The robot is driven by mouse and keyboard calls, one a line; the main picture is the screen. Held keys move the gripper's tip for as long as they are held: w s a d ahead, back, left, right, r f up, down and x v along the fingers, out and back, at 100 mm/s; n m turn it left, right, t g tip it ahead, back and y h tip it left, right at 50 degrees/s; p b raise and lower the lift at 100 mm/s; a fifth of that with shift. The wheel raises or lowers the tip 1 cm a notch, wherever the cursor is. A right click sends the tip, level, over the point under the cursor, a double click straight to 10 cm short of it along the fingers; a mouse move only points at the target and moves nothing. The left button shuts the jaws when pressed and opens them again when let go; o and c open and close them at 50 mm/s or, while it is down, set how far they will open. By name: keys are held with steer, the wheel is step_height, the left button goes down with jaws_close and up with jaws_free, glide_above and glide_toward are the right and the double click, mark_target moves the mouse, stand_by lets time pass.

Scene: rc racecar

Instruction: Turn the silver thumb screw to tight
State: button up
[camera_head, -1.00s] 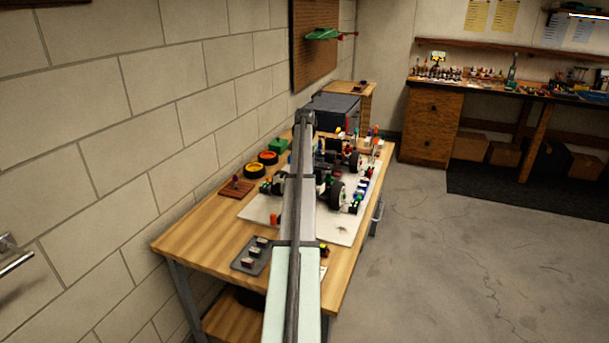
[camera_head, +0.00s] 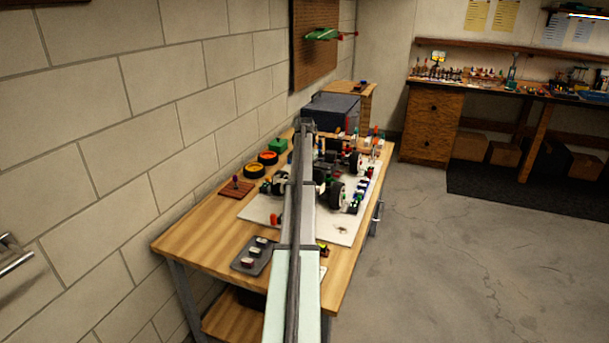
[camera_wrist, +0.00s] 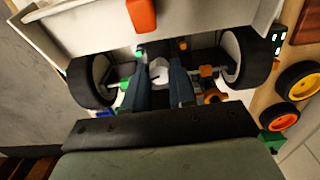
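The RC car chassis with its black wheels (camera_wrist: 92,80) stands on the white mat (camera_head: 340,236) on the workbench. It also shows in the head view (camera_head: 337,192), partly hidden behind my arm. In the wrist view my gripper (camera_wrist: 159,72) has its two dark blue fingers pointing into the chassis between two wheels. A small silver-white piece (camera_wrist: 158,68), which looks like the thumb screw, lies between the fingertips. The fingers stand apart on either side of it; I cannot tell whether they touch it. In the head view my fingers are hidden.
An orange part (camera_wrist: 141,14) and a pale panel (camera_wrist: 85,27) lie beyond the fingers in the wrist view. Yellow and orange rims (camera_head: 256,170), a brown pad (camera_head: 236,188) and a dark tray (camera_head: 254,256) sit left of the mat. A dark box (camera_head: 331,110) stands behind.

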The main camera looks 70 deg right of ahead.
jaws_close()
steer(key=shift+m, duration=1.5)
steer(key=o, duration=0.6)
jaws_free()
steer(key=shift+c, duration=0.2)
